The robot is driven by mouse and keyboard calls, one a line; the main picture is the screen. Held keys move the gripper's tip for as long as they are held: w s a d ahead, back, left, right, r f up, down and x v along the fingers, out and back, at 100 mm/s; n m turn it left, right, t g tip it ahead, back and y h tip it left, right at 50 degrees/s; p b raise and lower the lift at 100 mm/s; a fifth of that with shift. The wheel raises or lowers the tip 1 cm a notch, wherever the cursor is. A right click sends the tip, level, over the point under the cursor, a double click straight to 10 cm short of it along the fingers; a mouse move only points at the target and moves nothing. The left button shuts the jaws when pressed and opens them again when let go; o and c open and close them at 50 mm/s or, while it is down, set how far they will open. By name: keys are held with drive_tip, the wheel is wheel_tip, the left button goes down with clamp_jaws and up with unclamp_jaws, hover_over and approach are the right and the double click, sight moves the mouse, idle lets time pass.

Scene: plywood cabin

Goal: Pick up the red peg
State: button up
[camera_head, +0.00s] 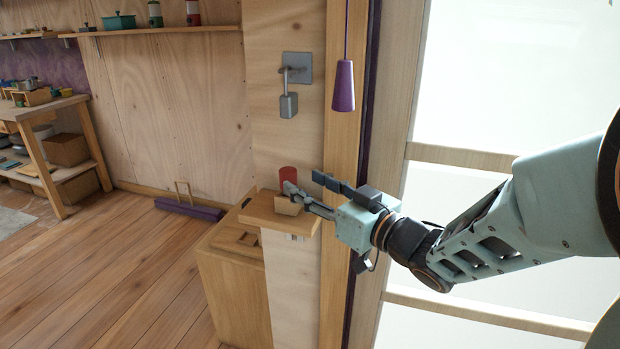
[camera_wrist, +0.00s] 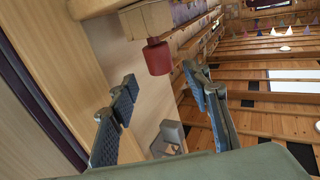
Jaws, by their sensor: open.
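The red peg (camera_head: 287,175) stands on a small wooden wall shelf (camera_head: 262,216), behind or in a small pale wooden block (camera_head: 288,206). In the wrist view the red peg (camera_wrist: 157,57) shows beyond the fingertips, between the lines of the two fingers. My gripper (camera_head: 303,186) is open and reaches in from the right at the height of the shelf. In the wrist view my gripper (camera_wrist: 160,85) has its fingers well apart with nothing between them. In the head view one finger overlaps the peg's lower part, so I cannot tell there whether it touches.
A grey metal hook fixture (camera_head: 290,98) is on the wall above the shelf. A purple cone pull (camera_head: 343,87) hangs on a cord above my gripper. A wooden cabinet (camera_head: 232,285) stands below left of the shelf. The floor at left is mostly clear.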

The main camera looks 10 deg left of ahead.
sight(294, 179)
drive_tip(key=x, duration=0.5)
drive_tip(key=shift+f, duration=0.25)
drive_tip(key=shift+d, duration=0.1)
drive_tip(key=c, duration=0.9)
